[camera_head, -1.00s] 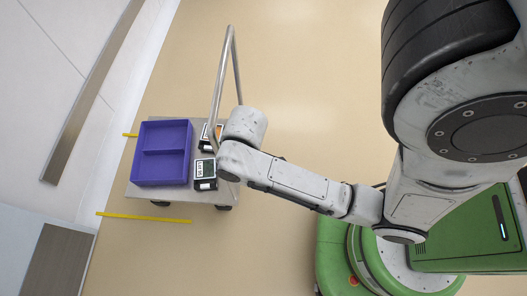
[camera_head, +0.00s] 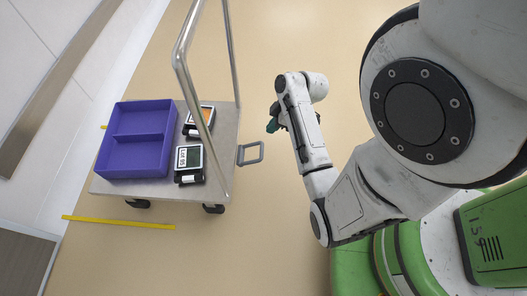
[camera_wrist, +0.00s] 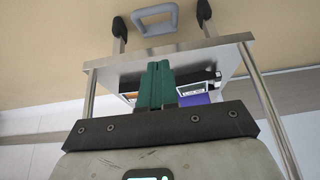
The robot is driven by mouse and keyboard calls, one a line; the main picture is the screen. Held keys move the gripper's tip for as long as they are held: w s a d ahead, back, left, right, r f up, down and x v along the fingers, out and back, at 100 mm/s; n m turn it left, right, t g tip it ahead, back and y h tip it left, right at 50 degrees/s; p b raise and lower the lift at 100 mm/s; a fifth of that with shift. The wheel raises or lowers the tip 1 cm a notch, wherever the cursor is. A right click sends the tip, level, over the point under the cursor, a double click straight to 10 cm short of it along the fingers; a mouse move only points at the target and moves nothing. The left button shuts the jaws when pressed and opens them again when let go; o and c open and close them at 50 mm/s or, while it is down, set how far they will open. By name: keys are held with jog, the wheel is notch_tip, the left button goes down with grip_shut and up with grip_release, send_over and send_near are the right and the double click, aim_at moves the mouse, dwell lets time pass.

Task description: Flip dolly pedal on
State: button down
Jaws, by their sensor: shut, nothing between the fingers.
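The dolly (camera_head: 222,150) is a flat grey platform cart with a tall metal push handle (camera_head: 183,62). Its pedal (camera_head: 250,153) is a grey loop sticking out from the handle end, low by the floor. The pedal also shows at the top of the wrist view (camera_wrist: 155,18), between two dark casters. My gripper (camera_head: 272,126) has green fingers and is to the right of the pedal and farther up the picture, apart from it. In the wrist view the fingers (camera_wrist: 156,68) are together and empty, overlapping the platform in the picture.
A purple two-compartment bin (camera_head: 137,165) and two small devices with displays, one nearer (camera_head: 190,163) and one farther (camera_head: 200,118), sit on the platform. Yellow floor strips (camera_head: 120,222) lie around the dolly, with a wall at left. Floor between pedal and arm is clear.

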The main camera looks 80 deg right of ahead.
jog(key=shift+s+d+f, duration=0.1)
jog(key=shift+d, duration=0.05)
jog(key=b, duration=0.5)
send_over(263, 145)
jog(key=a, duration=0.2)
jog(key=f, duration=0.8)
jog(key=shift+w+a+f, duration=0.2)
jog(key=shift+w+f, duration=0.05)
jog(key=shift+f, duration=0.15)
jog(key=f, duration=0.1)
jog(key=f+b, duration=0.1)
jog(key=f, duration=0.1)
jog(key=shift+s+f, duration=0.1)
jog(key=shift+s, duration=0.2)
jog(key=shift+s+f+b, duration=0.2)
jog(key=shift+f+b, duration=0.15)
jog(key=shift+b, duration=0.05)
jog(key=shift+f, duration=0.1)
